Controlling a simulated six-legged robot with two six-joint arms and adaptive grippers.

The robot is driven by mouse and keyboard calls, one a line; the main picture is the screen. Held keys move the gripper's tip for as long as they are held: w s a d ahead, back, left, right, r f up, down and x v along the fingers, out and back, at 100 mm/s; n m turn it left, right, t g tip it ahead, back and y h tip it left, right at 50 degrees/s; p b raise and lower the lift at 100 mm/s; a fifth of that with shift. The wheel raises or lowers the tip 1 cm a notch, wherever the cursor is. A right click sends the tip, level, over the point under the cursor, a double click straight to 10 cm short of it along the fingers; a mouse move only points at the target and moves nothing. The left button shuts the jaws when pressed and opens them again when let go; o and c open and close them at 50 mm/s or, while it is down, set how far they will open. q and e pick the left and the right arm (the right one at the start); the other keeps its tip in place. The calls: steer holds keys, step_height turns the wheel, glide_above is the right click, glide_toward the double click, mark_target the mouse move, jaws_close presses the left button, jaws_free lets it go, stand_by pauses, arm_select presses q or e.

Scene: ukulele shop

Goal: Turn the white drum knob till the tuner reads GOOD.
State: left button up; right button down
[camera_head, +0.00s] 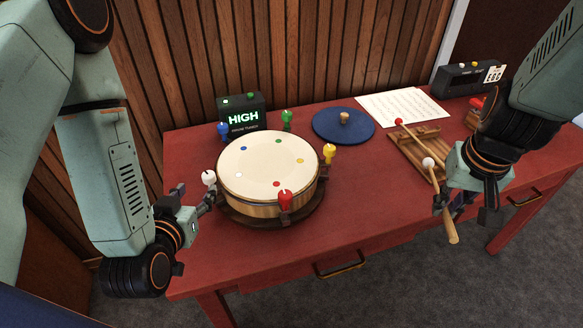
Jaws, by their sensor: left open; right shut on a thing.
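The drum (268,172) sits on a dark round base on the red table, with coloured dots on its pale skin. The white knob (208,178) stands at its left rim. The tuner (242,114) behind the drum reads HIGH in green, with smaller text below. My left gripper (208,202) is open, with its fingers by the drum's left side just below the white knob; I cannot tell whether they touch it. My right gripper (444,203) is shut on the white-headed mallet (451,228), over the table's right part.
Blue (222,131), green (287,119), yellow (329,152) and red (285,199) knobs ring the drum. A blue disc (335,126), paper sheets (402,107), a wooden rack (405,146) with a red-headed mallet (399,122) and a dark device (460,80) lie right. The table's front left is clear.

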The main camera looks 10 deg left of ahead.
mark_target(208, 176)
arm_select(q)
steer(key=x, duration=0.9)
steer(key=shift+w+a+f, duration=0.1)
steer(key=shift+w+f, duration=0.05)
steer(key=shift+w, duration=0.1)
steer(key=shift+a+f, duration=0.1)
steer(key=shift+c, duration=0.3)
jaws_close()
